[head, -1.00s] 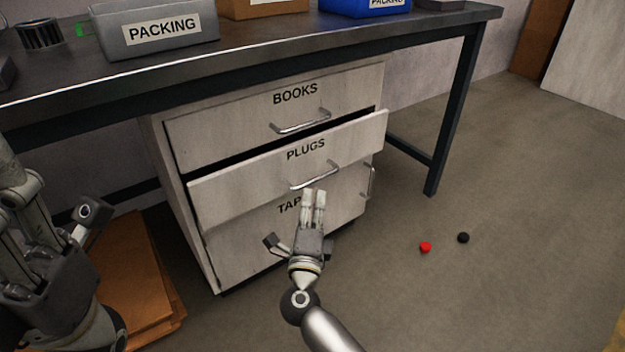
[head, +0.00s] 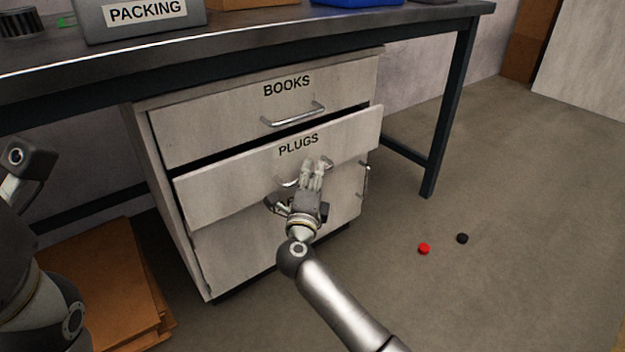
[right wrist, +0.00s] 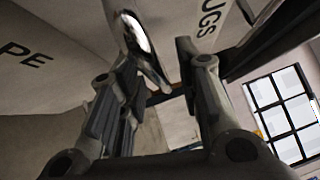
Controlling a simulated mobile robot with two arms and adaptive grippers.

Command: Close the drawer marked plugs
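The drawer marked plugs (head: 225,190) stands partly pulled out of the white cabinet, with a dark gap above its front. Its metal handle (head: 288,184) is partly hidden by my right gripper (head: 314,163), which is at the handle in front of the drawer. In the right wrist view, the fingers of my right gripper (right wrist: 160,78) are apart and the handle (right wrist: 140,38) shows near and between their tips. I cannot tell whether they touch it. My left gripper (head: 25,165) is at the left edge, only partly in view, away from the cabinet.
The books drawer (head: 210,122) above looks shut. A workbench (head: 240,45) stands over the cabinet. Flat cardboard (head: 100,280) lies at the left. A red cap (head: 424,249) and a black cap (head: 462,238) lie on open floor.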

